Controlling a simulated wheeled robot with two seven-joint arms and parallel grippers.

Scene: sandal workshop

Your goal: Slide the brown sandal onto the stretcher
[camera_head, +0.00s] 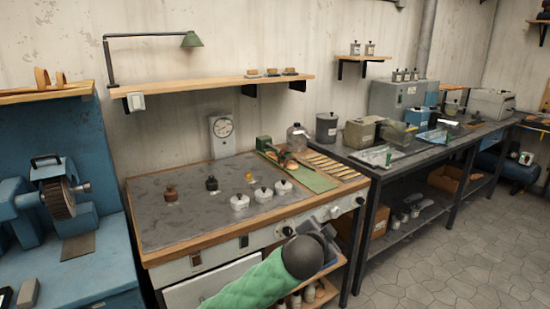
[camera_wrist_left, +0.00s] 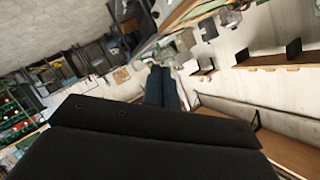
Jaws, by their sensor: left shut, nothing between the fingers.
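A green mat (camera_head: 318,181) lies at the right end of the wooden-edged workbench. On it is a small green-ended device (camera_head: 264,143) that looks like the stretcher. A brown, sandal-like shape (camera_head: 288,160) is beside or on it; at this size I cannot tell which. My left arm, in a green sleeve, reaches up from the bottom of the head view, its hand partly hidden behind its dark round joint, in front of the bench and apart from the mat. In the left wrist view my left gripper (camera_wrist_left: 162,76) is shut and empty, its dark fingers together. My right gripper is not in view.
White lidded pots (camera_head: 262,194) and small brown and black jars stand on the grey bench top (camera_head: 190,225). Wooden strips lie right of the mat. A blue machine (camera_head: 75,200) stands left. A shelf with a green lamp (camera_head: 191,39) hangs above.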

